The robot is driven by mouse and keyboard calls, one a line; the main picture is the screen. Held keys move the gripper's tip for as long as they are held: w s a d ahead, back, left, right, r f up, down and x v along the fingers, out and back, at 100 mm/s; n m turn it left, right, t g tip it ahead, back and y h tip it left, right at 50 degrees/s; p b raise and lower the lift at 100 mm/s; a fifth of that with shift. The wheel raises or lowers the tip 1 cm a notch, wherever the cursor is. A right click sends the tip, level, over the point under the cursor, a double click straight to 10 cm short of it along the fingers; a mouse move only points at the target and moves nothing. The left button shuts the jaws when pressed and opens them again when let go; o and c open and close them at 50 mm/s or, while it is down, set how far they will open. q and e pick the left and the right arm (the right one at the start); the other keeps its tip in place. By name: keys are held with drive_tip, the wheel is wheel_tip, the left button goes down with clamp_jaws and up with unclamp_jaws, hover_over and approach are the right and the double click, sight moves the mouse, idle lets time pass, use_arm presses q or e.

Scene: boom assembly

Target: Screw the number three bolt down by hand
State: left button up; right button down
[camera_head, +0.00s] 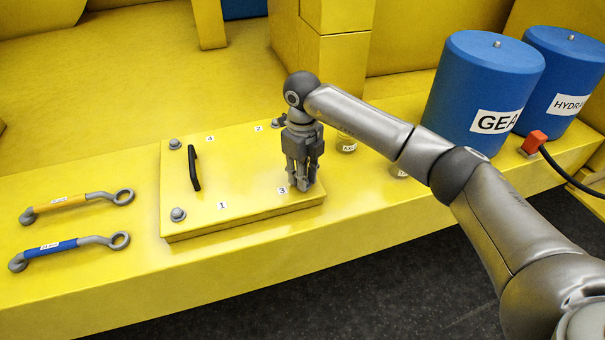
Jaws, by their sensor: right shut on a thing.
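A square yellow cover plate (245,196) with a black handle (194,168) lies on the yellow ledge. It bears number labels 1 to 4. My right gripper (302,184) points straight down at the plate's right front corner, beside the label 3 (282,190). It is shut on the number three bolt, which its fingers mostly hide. The number one bolt (178,214) and the number four bolt (175,144) sit at the left corners. The number two bolt (278,123) is at the far right corner, partly behind my gripper. My left gripper is not in view.
An orange-handled wrench (75,203) and a blue-handled wrench (68,246) lie left of the plate. Two blue drums (480,85) (568,75), small containers (346,143) and a red connector (534,142) with a black cable stand to the right. The ledge drops off in front.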

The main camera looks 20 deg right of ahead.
drive_tip(key=m+b, duration=0.1)
drive_tip(key=m, duration=0.2)
drive_tip(key=shift+w+d+b, duration=0.1)
drive_tip(key=shift+b, duration=0.25)
drive_tip(key=m+b, duration=0.1)
drive_tip(key=m, duration=0.1)
drive_tip(key=shift+m, duration=0.4)
drive_tip(key=m+b, duration=0.1)
drive_tip(key=m, duration=0.2)
drive_tip(key=shift+d+m, duration=0.15)
drive_tip(key=shift+m, duration=0.25)
drive_tip(key=shift+r+m+b, duration=0.1)
drive_tip(key=shift+m+b, duration=0.3)
drive_tip(key=shift+m, duration=0.4)
drive_tip(key=c, duration=1.5)
unclamp_jaws()
drive_tip(key=shift+o, duration=1.1)
